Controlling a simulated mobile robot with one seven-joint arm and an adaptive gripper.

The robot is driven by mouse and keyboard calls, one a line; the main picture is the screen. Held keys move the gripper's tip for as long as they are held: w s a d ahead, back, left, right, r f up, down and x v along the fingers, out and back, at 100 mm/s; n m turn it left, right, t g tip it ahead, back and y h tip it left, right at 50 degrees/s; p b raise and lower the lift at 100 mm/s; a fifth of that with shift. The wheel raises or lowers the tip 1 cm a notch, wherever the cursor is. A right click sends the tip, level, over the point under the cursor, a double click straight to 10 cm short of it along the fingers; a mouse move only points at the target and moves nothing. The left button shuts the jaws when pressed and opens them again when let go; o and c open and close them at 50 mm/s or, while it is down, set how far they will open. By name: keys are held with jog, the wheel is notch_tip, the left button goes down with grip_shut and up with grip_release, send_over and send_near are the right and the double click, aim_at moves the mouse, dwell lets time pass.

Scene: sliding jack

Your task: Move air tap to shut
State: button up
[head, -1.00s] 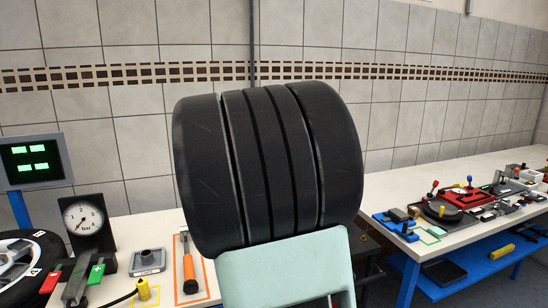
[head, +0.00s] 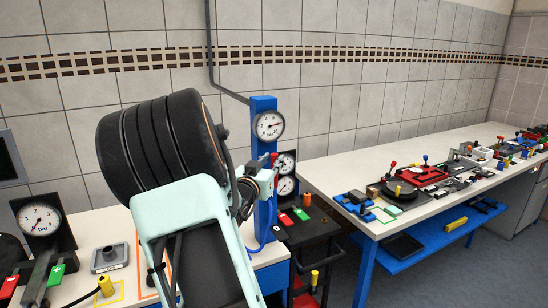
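A blue post (head: 264,113) stands at the bench's right end with a round dial gauge (head: 269,125) on it. A small red handle (head: 273,160), which looks like the air tap, stands upright below the gauge. Brass-coloured fittings show just under it. The end of my arm, with what looks like my gripper (head: 256,186), is close beside the post at the tap's height. My arm hides part of this area. I cannot tell whether the gripper touches the tap or how its fingers stand.
A black trolley (head: 312,228) with two gauges and red and green buttons stands right of the post. A bench (head: 345,178) with many small fixtures runs along the right wall. At left are another gauge (head: 40,219) and a grey caps tray (head: 110,257).

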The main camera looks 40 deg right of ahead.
jog(key=shift+x, duration=1.05)
grip_shut()
